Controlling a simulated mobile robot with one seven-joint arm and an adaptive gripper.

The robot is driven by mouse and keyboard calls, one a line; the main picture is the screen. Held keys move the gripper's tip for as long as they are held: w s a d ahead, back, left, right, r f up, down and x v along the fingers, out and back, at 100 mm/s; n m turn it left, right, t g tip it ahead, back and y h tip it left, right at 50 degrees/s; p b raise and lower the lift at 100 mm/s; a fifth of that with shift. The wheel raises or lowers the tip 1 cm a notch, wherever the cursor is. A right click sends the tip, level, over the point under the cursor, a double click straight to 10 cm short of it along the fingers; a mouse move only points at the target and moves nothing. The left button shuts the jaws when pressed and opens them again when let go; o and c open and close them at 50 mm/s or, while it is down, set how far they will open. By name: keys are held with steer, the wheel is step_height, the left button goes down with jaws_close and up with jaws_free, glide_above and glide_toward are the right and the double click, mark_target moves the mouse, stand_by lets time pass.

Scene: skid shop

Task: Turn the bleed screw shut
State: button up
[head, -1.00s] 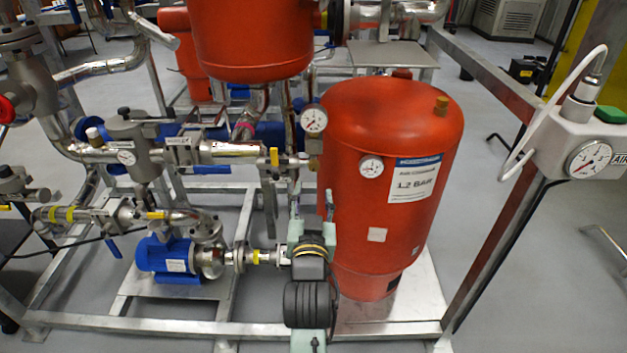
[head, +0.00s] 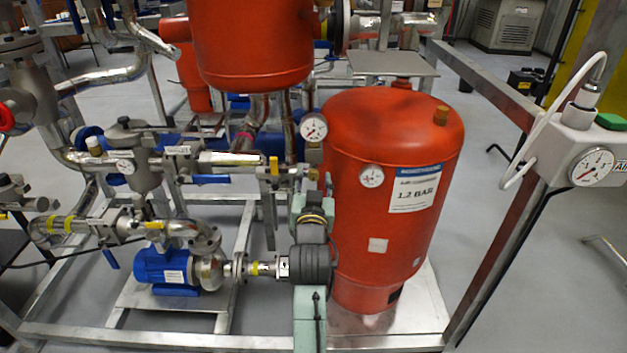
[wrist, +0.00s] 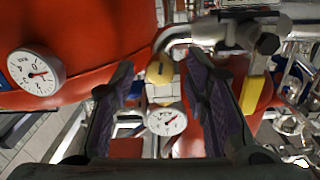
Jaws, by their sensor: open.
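My gripper (head: 313,184) is open and points upward, in front of the left side of the big red tank (head: 400,235). The wrist view shows its two dark fingers (wrist: 159,67) spread apart with nothing held. A brass fitting (wrist: 160,70) appears in the gap between them, with a white-faced gauge (wrist: 166,121) beside it. In the head view this looks like the brass piece (head: 313,156) under the round gauge (head: 314,127), just above my fingertips. I cannot make out a bleed screw for certain. No contact is visible.
A yellow-handled valve (head: 274,166) and steel pipework (head: 225,158) stand close on the left. A second gauge (head: 371,176) is on the tank. A blue pump (head: 165,270) sits at lower left.

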steer(key=shift+c, duration=0.3)
jaws_close()
